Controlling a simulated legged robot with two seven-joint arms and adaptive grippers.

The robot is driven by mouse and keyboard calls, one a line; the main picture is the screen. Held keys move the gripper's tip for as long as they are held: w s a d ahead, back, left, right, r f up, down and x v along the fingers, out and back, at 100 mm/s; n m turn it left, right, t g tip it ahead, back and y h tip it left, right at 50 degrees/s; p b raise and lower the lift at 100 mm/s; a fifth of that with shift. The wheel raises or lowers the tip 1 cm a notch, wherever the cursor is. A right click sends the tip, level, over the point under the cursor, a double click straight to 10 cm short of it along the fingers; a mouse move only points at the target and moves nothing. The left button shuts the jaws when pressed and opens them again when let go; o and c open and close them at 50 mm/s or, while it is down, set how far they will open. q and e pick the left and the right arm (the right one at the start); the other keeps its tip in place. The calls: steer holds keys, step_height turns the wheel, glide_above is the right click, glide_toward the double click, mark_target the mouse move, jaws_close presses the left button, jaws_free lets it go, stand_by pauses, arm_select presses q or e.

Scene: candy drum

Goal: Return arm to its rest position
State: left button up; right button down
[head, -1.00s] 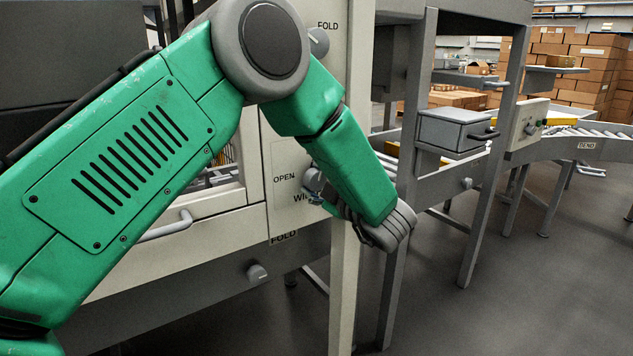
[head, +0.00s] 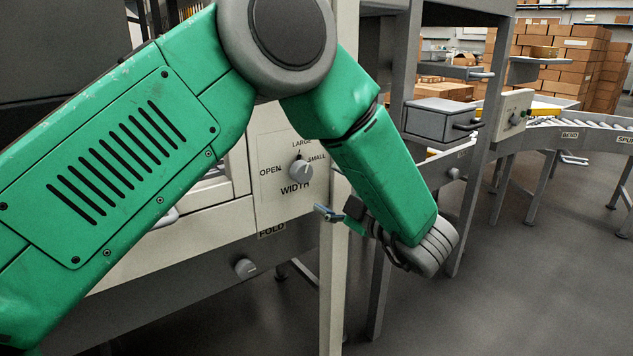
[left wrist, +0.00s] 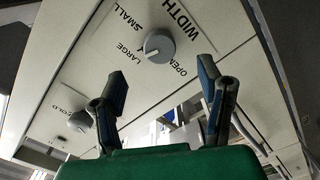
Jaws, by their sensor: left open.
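My left arm (head: 385,175) is green and reaches in from the left across the head view. My left gripper (head: 335,212) is in front of the machine's pale post, to the lower right of the WIDTH knob (head: 301,171). In the left wrist view the two fingers of my left gripper (left wrist: 165,105) are spread apart with nothing between them. The grey WIDTH knob also shows there (left wrist: 159,46), beyond the fingertips and apart from them. Its panel reads OPEN, LARGE and SMALL. My right gripper is in neither view.
A lower knob (head: 246,268) sits on the machine's grey side. A pale post (head: 333,290) stands close to my gripper. A grey box (head: 440,120) and a control panel (head: 513,114) are farther right. A roller conveyor (head: 580,125) curves away at the right. Open floor (head: 520,290) lies lower right.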

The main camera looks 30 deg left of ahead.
arm_select(q)
steer(key=shift+v, duration=1.1)
steer(key=shift+f, duration=0.1)
